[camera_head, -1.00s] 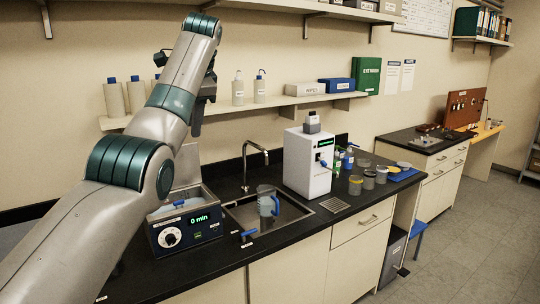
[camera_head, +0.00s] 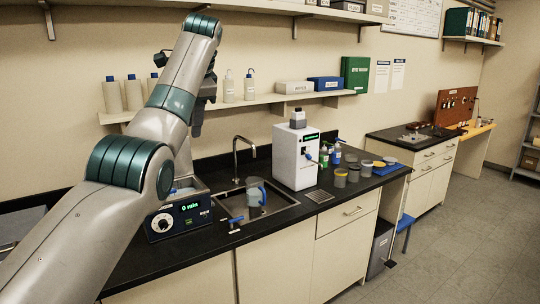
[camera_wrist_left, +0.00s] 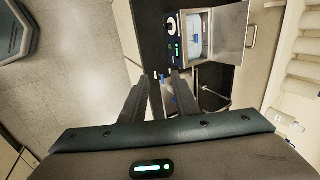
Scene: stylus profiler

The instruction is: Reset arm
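My left arm rises from the lower left of the head view, bent upward in front of the counter. Its gripper (camera_head: 198,128) hangs near the shelf, above the sink area, with nothing seen in it. In the left wrist view the two dark fingers (camera_wrist_left: 160,76) stand apart with an empty gap, so it is open. Beyond them that view shows the water bath (camera_wrist_left: 197,38) with its lid open, and the sink. My right gripper is in neither view.
The black counter (camera_head: 135,270) holds the water bath (camera_head: 180,219), a blue-handled jug (camera_head: 255,192) in the sink, a white machine (camera_head: 295,158) and several small jars. Bottles stand on the wall shelf (camera_head: 270,106) near my gripper. Open floor (camera_head: 450,240) lies at the right.

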